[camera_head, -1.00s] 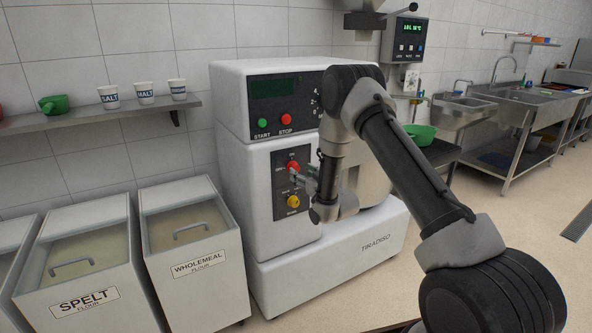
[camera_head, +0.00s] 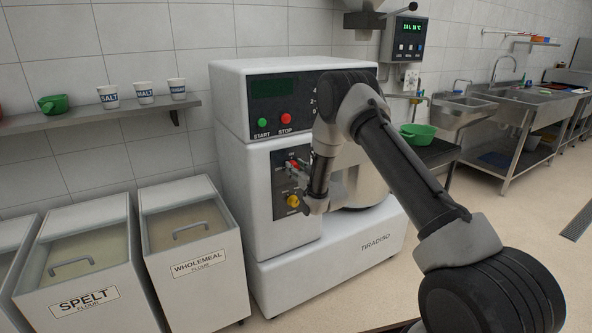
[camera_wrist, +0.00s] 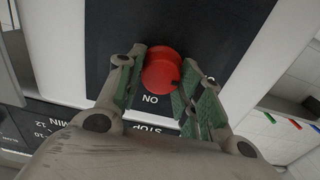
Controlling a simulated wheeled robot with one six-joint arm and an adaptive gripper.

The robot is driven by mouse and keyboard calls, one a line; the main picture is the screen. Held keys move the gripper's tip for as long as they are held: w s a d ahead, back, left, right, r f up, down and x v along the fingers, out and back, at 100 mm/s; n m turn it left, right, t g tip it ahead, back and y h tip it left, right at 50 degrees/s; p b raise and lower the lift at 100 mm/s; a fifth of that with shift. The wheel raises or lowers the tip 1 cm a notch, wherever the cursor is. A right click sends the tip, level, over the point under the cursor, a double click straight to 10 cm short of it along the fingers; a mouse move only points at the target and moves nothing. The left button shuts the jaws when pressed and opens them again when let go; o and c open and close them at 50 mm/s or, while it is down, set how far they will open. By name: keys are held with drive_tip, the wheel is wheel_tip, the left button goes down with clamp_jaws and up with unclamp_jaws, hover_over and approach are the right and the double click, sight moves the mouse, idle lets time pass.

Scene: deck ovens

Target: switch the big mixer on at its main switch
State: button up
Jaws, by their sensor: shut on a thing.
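The big mixer (camera_head: 230,105) is a white machine marked TIRADISO. Its main switch is a red knob (camera_wrist: 161,70) on a dark plate, with ON lettered beside it; it also shows in the head view (camera_head: 292,166), partly covered by my gripper. My gripper (camera_wrist: 161,75) is shut on the red knob, one finger on each side. A yellow knob (camera_head: 293,201) sits lower on the same plate. The display (camera_head: 273,87) above is dark. Which way the red knob points is hard to tell.
Green START (camera_head: 262,122) and red STOP (camera_head: 286,118) buttons sit above the plate. Flour bins (camera_head: 190,240) stand close on the left, under a shelf (camera_head: 90,118) with cups. The floor on the right is open.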

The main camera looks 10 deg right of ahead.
drive_tip(key=shift+m, duration=0.4)
drive_tip(key=shift+d+f+m, duration=0.15)
drive_tip(key=shift+m, duration=4.1)
drive_tip(key=shift+d+f+m, duration=0.1)
drive_tip(key=shift+m, duration=4.15)
drive_tip(key=o, duration=1)
drive_tip(key=v, duration=1.2)
